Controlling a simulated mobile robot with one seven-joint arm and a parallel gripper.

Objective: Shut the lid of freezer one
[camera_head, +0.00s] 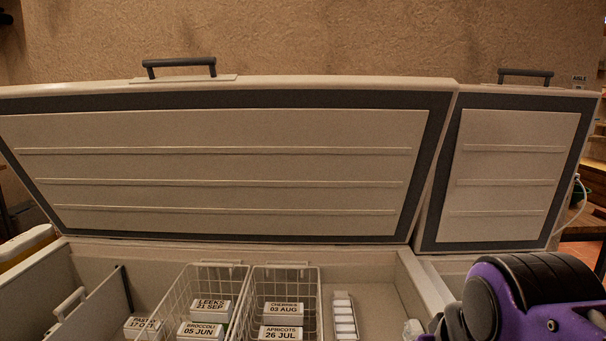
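Two chest freezer lids stand raised side by side. The wide left lid (215,165) shows its pale ribbed inside and dark grey seal, with a dark bar handle (179,64) on its top edge. The narrower right lid (508,175) also stands open, with its own handle (525,74) on top. No number shows on either, so I cannot tell which is freezer one. A purple and black part of my arm fills the lower right corner and hides part of the right freezer. My gripper's fingers are not in view.
A divider (90,305) stands at the left. A textured wall is behind the lids.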

